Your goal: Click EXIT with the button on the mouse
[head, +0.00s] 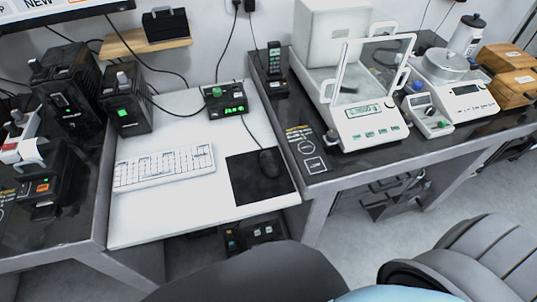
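The black mouse (270,162) rests on the upper right part of a black mouse pad (248,191). Its cable runs up toward the back of the white desk top (150,218). A screen (48,15) is cut off at the top left corner; the word NEW and part of another label show. No EXIT label can be read in this view. Neither of my grippers is in view.
A white keyboard (163,167) lies left of the pad. A small box with green lights (225,100) stands behind. Black devices (125,105) stand left, and a white balance (365,115) stands right. A grey padded seat-like shape (480,258) is at bottom right.

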